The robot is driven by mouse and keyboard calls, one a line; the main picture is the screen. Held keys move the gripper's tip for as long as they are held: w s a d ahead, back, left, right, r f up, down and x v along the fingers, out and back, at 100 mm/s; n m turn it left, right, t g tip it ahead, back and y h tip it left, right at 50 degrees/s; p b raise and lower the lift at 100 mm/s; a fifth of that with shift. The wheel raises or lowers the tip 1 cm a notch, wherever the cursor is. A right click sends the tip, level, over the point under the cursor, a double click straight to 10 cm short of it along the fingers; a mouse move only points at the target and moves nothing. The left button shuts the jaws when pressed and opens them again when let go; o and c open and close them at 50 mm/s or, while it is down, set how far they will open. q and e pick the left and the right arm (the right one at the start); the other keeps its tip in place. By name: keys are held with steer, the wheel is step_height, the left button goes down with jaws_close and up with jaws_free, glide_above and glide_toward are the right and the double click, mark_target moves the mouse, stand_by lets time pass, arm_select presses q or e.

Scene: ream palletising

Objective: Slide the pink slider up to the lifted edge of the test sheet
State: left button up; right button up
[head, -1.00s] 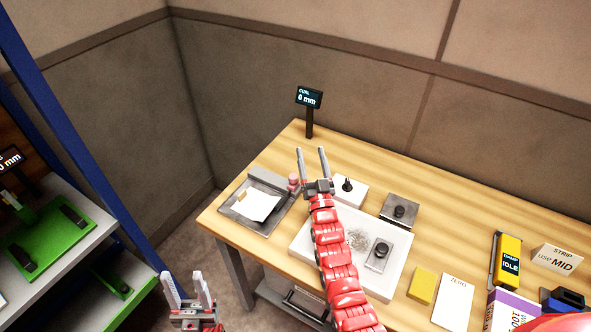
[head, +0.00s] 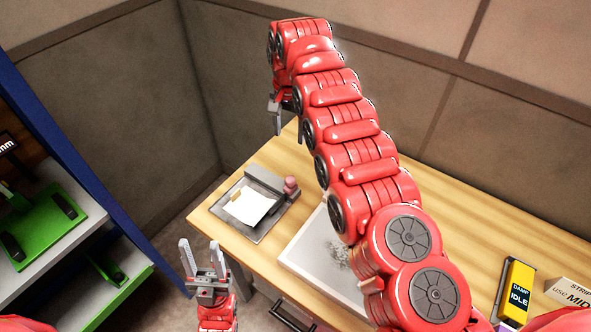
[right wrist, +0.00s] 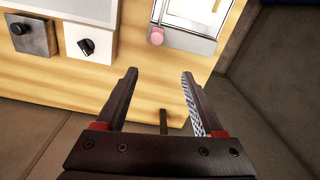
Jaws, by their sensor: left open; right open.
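The test sheet (head: 249,206) is a white sheet with a tan patch at its upper left, lying on a grey metal plate (head: 234,228) at the table's left end. The pink slider (head: 290,186) stands at the right end of the plate's raised back bar; it also shows in the right wrist view (right wrist: 156,36). My right gripper (head: 277,116) is high above the table's back edge, pointing down, and in the right wrist view (right wrist: 160,75) it is open and empty, apart from the slider. My left gripper (head: 198,250) is open and empty in front of the table's left edge.
A white tray (head: 300,247) with grey specks lies right of the plate, partly behind my right arm. A yellow damp device (head: 516,289) reading IDLE and a strip sign (head: 572,292) stand at the right. A white block (right wrist: 88,40) with a black knob shows in the wrist view.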

steer(key=s, duration=0.1)
steer(key=b, duration=0.7)
glide_above(290, 179)
step_height(290, 179, down, 7)
step_height(290, 179, down, 8)
steer(key=p, duration=0.3)
steer(key=shift+f, duration=0.9)
jaws_close()
